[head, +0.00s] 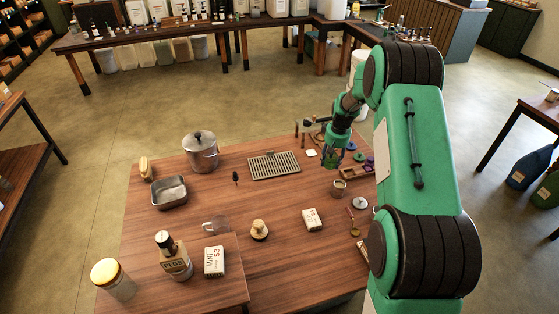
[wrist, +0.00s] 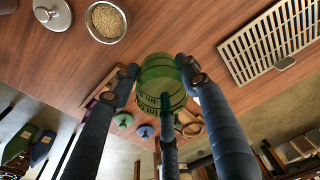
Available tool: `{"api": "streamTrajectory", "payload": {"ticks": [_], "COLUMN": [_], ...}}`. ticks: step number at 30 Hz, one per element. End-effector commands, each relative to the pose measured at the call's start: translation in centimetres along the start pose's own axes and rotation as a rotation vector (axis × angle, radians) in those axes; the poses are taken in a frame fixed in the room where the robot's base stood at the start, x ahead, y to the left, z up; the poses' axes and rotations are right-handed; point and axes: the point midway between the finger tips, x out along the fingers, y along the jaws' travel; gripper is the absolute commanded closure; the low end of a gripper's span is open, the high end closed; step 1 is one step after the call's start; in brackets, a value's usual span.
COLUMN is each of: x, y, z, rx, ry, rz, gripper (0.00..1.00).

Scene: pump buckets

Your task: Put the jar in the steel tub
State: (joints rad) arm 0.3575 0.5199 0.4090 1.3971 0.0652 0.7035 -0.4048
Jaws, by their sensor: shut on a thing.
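A green see-through jar (wrist: 160,82) is held between the dark fingers of my gripper (wrist: 163,78) in the wrist view. The steel tub (head: 169,192), a shallow rectangular metal pan, stands at the table's left side, well to the left of my gripper. No contents show in it.
A lidded steel pot (head: 201,152) stands behind the tub. A drain rack (head: 274,165) lies between the pot and my gripper. A glass mug (head: 216,225), a wooden-topped item (head: 259,229) and a white box (head: 312,219) are nearer the front. A bowl of grain (wrist: 106,21) is near my gripper.

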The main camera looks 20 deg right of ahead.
Motion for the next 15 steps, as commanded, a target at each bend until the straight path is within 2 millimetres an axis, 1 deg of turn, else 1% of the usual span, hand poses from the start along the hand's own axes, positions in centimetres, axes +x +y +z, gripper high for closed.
{"api": "streamTrajectory", "payload": {"ticks": [8, 11, 15], "x": [-0.1, -0.1, -0.1], "y": [-0.3, -1.1, -3.5], "z": [-0.1, -0.3, -1.0], "rx": [-0.008, -0.028, -0.086], "ry": [0.0, -0.002, -0.005], "rz": [-0.001, -0.003, -0.008], "gripper": [0.87, 0.87, 0.87]}}
